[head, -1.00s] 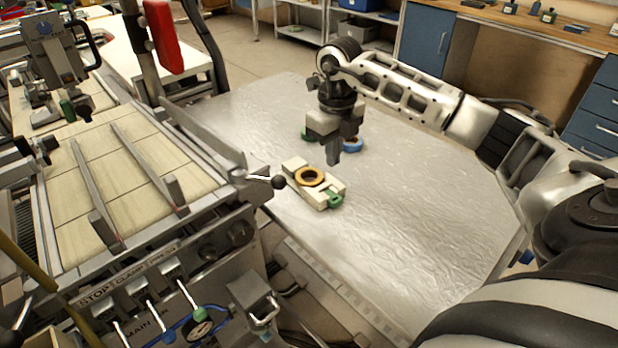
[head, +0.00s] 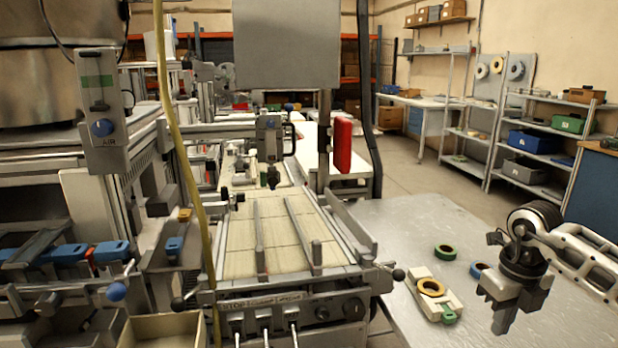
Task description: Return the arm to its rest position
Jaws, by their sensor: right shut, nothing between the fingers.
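My right gripper (head: 503,318) hangs over the silver table (head: 395,224) at the lower right, fingers pointing down, shut and empty. To its left lies a cream block-like holder (head: 418,280) with a yellow tape reel (head: 432,287) on it and a small green piece (head: 448,315) at its near end. A green tape reel (head: 445,252) lies flat behind the holder. A blue tape reel (head: 478,269) lies next to my gripper, partly hidden by it. The gripper stands apart from the holder. My left gripper is not in view.
A machine with a slatted conveyor bed (head: 275,235) fills the middle, with a black-knobbed lever (head: 397,274) reaching toward the table. An open bin (head: 160,332) stands at the lower left. Shelves with bins (head: 545,140) stand at the back right. The table's far part is clear.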

